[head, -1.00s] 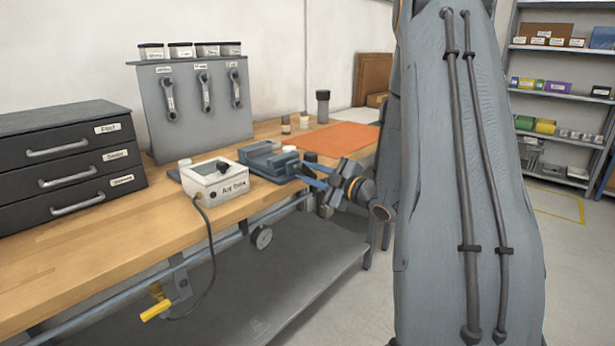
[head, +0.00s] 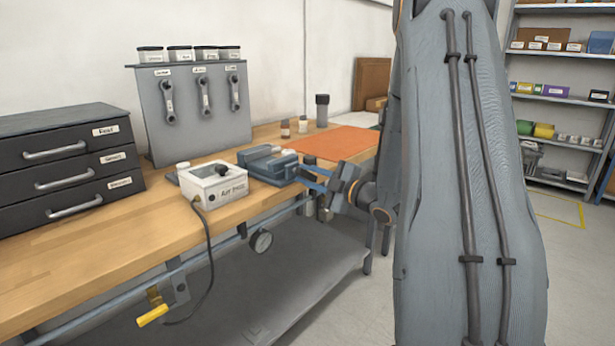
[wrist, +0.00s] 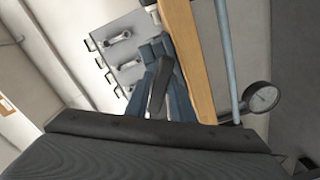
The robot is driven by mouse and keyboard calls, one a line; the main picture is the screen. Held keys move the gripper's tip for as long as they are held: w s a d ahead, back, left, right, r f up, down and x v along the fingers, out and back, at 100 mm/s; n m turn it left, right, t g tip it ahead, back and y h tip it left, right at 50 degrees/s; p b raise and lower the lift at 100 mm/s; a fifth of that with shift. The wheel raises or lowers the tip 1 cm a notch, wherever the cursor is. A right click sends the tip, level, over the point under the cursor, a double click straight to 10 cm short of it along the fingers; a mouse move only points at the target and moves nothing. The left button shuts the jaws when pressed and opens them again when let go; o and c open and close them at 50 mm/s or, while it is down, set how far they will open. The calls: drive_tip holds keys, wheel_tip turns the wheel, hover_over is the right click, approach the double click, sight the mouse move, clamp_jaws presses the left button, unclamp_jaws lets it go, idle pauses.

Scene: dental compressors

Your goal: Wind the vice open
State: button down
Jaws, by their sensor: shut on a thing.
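The blue-grey vice (head: 266,162) sits on the wooden bench near its front edge, just right of the white box. It also shows in the wrist view (wrist: 153,50), behind my fingers. My gripper (head: 311,182) reaches in from the right at the vice's front end, over the bench edge. Its blue fingers are shut on the vice handle, which shows as a dark bar between the fingers in the wrist view (wrist: 158,92). The head view hides most of the handle behind my gripper. I cannot tell how far apart the vice jaws are.
The white box (head: 213,187) with a black knob stands close left of the vice, its cable hanging over the edge. A gauge (head: 261,241) and a yellow-handled valve (head: 153,315) hang below the bench.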

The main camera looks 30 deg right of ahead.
idle(0.8)
drive_tip(key=c, duration=1.7)
unclamp_jaws()
drive_tip(key=shift+v, duration=3.95)
